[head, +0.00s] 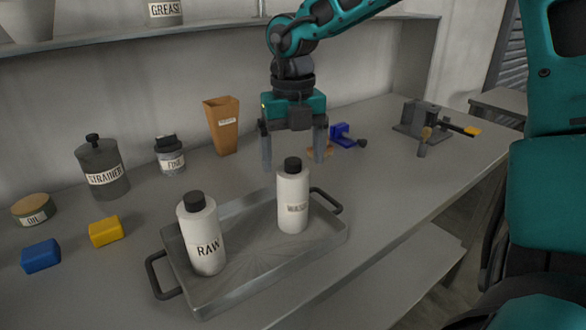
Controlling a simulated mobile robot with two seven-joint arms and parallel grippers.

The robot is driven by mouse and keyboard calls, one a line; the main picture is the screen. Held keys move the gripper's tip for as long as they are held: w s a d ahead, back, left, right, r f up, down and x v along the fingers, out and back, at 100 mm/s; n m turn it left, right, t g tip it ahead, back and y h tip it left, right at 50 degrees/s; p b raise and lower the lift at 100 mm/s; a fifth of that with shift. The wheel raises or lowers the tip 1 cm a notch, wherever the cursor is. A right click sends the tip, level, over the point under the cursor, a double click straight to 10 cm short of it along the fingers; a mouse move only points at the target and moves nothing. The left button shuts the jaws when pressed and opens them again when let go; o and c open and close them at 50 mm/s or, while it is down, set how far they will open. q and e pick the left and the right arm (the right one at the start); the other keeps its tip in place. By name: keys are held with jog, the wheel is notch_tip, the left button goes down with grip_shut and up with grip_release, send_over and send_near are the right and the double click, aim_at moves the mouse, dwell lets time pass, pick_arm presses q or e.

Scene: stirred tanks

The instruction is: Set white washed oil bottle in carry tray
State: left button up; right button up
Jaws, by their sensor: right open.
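A second white bottle marked RAW (206,240) stands upright in the tray's left part. My right gripper (293,162) is open and empty, pointing down, with its fingers on either side of the washed bottle's cap in the picture. Its fingers look apart from the bottle and seem slightly above or behind it. My left gripper is not in view.
Behind the tray stand a strainer pot (103,168), a small dark-lidded jar (170,157) and an orange-brown cup (223,127). Blue (41,256) and yellow (106,232) blocks and an oil tin (33,209) lie left. The bench right of the tray is clear.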

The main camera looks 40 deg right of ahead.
notch_tip(320, 180, up, 8)
jog(key=shift+f, duration=0.1)
dwell(0.7)
